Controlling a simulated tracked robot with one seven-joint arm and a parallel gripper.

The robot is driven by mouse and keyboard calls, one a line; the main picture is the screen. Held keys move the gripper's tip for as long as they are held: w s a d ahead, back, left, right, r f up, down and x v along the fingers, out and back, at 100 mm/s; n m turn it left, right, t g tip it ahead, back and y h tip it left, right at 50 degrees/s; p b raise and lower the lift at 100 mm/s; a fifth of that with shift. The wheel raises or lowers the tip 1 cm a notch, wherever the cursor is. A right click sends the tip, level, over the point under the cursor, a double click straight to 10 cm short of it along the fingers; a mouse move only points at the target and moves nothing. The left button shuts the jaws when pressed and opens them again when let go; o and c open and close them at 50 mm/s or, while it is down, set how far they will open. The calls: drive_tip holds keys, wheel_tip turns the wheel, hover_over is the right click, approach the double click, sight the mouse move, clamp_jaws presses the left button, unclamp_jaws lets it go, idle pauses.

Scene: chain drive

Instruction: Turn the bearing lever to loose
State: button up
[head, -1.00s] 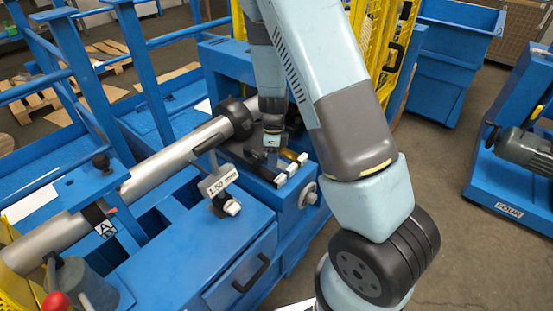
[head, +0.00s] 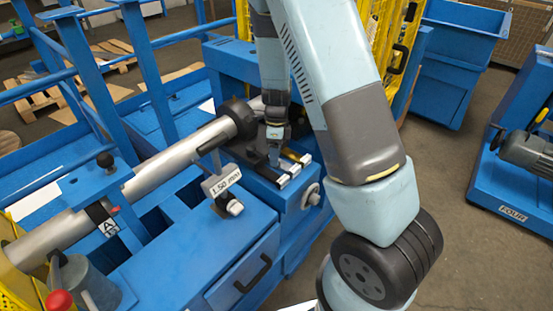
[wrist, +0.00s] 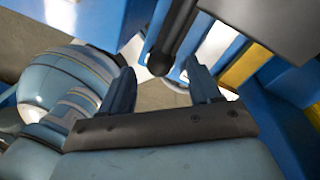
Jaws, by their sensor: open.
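My gripper (head: 274,158) points down at the blue machine, beside the black end of the long grey roller. In the wrist view its two fingers (wrist: 161,84) are apart. A dark lever with a rounded end (wrist: 160,62) reaches in from the top and ends between and just beyond the fingertips; it looks like the bearing lever. I cannot tell whether a finger touches it. Nothing is clamped. In the head view this lever is hidden or too small to tell, and no loose mark can be read.
A white sign reading 1.50 mm (head: 222,181) stands left of my gripper. A red-knobbed lever (head: 59,300) is at the lower left. Silver and yellow bars (head: 290,168) lie close right of my gripper. Yellow fencing (head: 376,40) stands behind my arm.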

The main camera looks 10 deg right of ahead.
wheel_tip(320, 180, up, 11)
drive_tip(key=w, duration=0.2)
drive_tip(key=shift+d, duration=0.35)
drive_tip(key=s+d+r+n+t+y, duration=0.1)
drive_tip(key=s+d+r+n+t, duration=0.1)
drive_tip(key=s+r+n, duration=0.5)
drive_tip(key=s+d+r+n+t, duration=0.1)
drive_tip(key=s+d+r+n, duration=0.2)
drive_tip(key=r, duration=0.6)
drive_tip(key=s+d+r+n+t+h, duration=0.1)
drive_tip(key=s+r+n+t, duration=0.3)
drive_tip(key=s+r+n, duration=0.4)
drive_tip(key=s+n, duration=0.4)
drive_tip(key=s, duration=0.3)
drive_tip(key=shift+d+r+t+h, duration=0.2)
drive_tip(key=shift+t+h, duration=0.1)
drive_tip(key=shift+h, duration=0.1)
